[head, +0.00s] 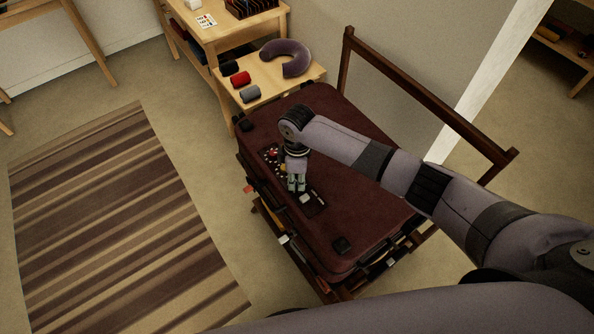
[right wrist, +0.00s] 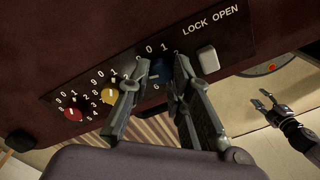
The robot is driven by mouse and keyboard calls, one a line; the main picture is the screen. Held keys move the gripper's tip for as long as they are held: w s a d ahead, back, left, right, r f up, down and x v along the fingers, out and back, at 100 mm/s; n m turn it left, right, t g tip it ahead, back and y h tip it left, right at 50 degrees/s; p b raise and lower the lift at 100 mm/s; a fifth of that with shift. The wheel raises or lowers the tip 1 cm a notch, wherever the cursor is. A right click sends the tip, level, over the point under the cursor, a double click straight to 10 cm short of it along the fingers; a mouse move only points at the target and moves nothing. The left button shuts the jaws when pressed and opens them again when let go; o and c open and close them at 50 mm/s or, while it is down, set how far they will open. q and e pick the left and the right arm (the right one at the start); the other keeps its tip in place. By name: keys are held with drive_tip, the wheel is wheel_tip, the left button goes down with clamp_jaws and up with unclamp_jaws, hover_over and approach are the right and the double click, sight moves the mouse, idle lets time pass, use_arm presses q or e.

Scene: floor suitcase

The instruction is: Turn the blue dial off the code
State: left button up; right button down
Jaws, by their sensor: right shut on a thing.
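The right wrist view shows the panel (right wrist: 185,52) with a red dial (right wrist: 72,115), a yellow dial (right wrist: 110,95) and a blue dial (right wrist: 158,71), each ringed by white digits. A pale slider (right wrist: 208,60) sits under the words LOCK and OPEN. My right gripper (head: 297,187) is shut on the blue dial, one finger on each side; the fingers (right wrist: 158,88) hide part of its digits. My left gripper (right wrist: 264,103) is empty with its fingers apart, away from the suitcase.
A wooden bench (head: 285,93) behind the suitcase holds a neck pillow (head: 290,59) and several rolled items. The rack's tall wooden frame (head: 425,88) stands along the suitcase's right side. A striped rug (head: 115,225) and open floor lie to the left.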

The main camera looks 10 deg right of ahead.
drive_tip(key=m+p, duration=0.3)
drive_tip(key=m, duration=0.1)
drive_tip(key=shift+r+m+p, duration=0.2)
drive_tip(key=shift+m+p, duration=0.1)
drive_tip(key=shift+p, duration=0.1)
drive_tip(key=shift+f+m+p, duration=0.1)
drive_tip(key=shift+m+p, duration=1)
drive_tip(key=shift+m, duration=0.8)
drive_tip(key=c, duration=1.4)
unclamp_jaws()
drive_tip(key=shift+c, duration=0.2)
wheel_tip(320, 180, up, 12)
drive_tip(key=shift+d, duration=0.2)
